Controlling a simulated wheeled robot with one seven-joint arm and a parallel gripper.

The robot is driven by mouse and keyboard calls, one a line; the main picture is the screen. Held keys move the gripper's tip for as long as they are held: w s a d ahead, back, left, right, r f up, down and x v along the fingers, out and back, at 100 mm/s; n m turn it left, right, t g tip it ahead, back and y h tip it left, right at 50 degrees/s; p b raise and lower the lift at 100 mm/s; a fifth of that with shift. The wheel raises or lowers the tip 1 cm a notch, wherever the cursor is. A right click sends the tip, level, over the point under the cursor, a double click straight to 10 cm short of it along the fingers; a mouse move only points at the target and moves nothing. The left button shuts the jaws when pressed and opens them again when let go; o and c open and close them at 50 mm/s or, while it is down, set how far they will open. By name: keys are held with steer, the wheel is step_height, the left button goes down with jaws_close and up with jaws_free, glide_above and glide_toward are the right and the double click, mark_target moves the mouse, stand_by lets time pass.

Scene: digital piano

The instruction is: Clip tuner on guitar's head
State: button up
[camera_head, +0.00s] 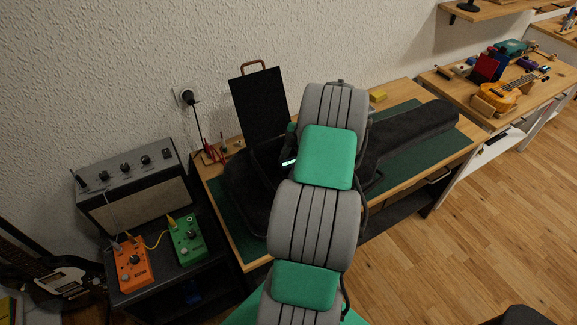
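My own grey and green arm reaches up across the middle of the view and hides part of the desk. Its gripper end is not visible behind the arm links. A black guitar-shaped case (420,125) lies on the desk, its narrow end toward the right. Its middle is hidden by my arm. A small lit green-white strip (289,162) shows beside my arm; I cannot tell whether it is the tuner. A black and white electric guitar (62,280) is cut off at the lower left, and its head does not show clearly. A small yellow guitar (505,96) lies on the right bench.
The wooden desk (462,146) has a green mat (228,222) and a black upright panel (258,105) at the back. An amplifier (137,190), an orange pedal (132,265) and a green pedal (186,240) stand at left. Wooden floor (450,250) is open at lower right.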

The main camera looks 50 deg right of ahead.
steer(key=c, duration=1.2)
